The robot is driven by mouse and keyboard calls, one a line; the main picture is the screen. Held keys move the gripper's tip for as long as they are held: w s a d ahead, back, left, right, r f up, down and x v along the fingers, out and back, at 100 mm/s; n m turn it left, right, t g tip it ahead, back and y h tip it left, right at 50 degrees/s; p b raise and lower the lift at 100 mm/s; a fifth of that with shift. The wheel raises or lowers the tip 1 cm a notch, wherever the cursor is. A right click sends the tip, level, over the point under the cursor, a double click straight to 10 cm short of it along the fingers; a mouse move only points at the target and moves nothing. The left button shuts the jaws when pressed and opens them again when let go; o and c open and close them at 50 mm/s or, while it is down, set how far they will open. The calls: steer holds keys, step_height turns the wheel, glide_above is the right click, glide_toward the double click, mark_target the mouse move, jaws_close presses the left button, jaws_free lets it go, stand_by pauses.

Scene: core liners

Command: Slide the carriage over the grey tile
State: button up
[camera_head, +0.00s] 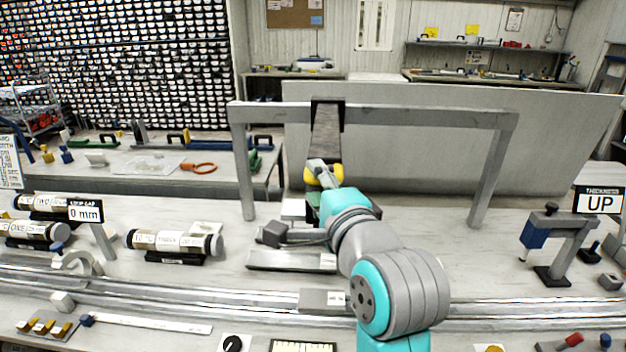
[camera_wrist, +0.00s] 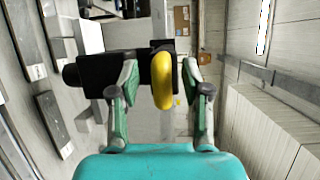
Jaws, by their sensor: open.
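The carriage (camera_head: 327,112) is a black block on the grey overhead gantry beam, with a grey column hanging below it. A yellow rounded handle (camera_wrist: 161,78) sticks out from a black body (camera_wrist: 100,72) in the wrist view. Yellow also shows low under the column in the head view. My gripper (camera_wrist: 160,85) is open, with one green-padded finger on each side of the handle; contact cannot be told. Several flat blocks lie at the left of the wrist view, including a light block (camera_wrist: 90,38) and a dark-rimmed one (camera_wrist: 54,118). I cannot tell which is the grey tile.
The gantry legs (camera_head: 243,170) stand on the bench left and right. A labelled core tube (camera_head: 172,243) lies at left. Bare bench lies between my arm and the right leg.

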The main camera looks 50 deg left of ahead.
steer(key=v, duration=0.9)
steer(key=shift+s+d, duration=0.15)
steer(key=shift+d, duration=0.2)
